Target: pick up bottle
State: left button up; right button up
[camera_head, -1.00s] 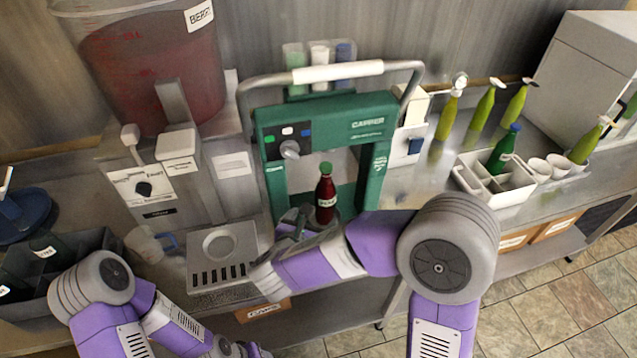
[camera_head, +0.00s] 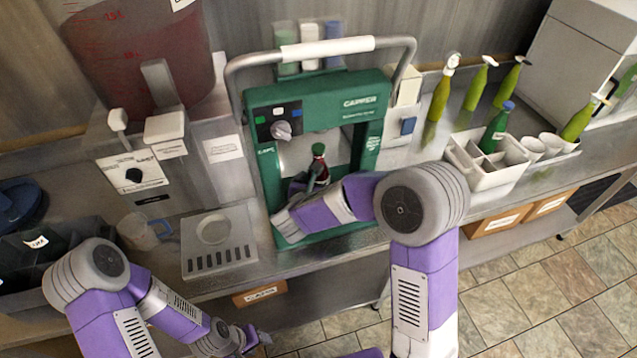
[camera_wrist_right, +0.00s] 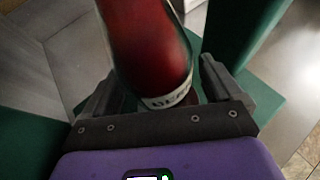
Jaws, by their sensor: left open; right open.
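A dark red bottle (camera_head: 321,170) with a green cap stands upright in the green capper (camera_head: 370,145). My right gripper (camera_head: 308,184) is at the bottle and hides its lower part. In the right wrist view the red bottle (camera_wrist_right: 150,50) with a white label rises between the two open fingers of my right gripper (camera_wrist_right: 170,90). The fingers stand on either side of it, with a gap visible at the right finger. My left gripper (camera_head: 258,338) is low at the front, below the counter edge, open and away from the bottle.
A white caddy (camera_head: 485,180) holds a green bottle (camera_head: 495,130) at the right, with several yellow-green bottles behind. A metal drip tray (camera_head: 218,255) and a clear mug (camera_head: 138,232) are left of the capper. The capper's frame closely surrounds the bottle.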

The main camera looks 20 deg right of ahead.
jog(key=shift+c, duration=0.3)
jog(key=c, duration=1.4)
jog(key=shift+c, duration=0.3)
jog(key=shift+w+r, duration=0.1)
jog(key=shift+r, duration=0.1)
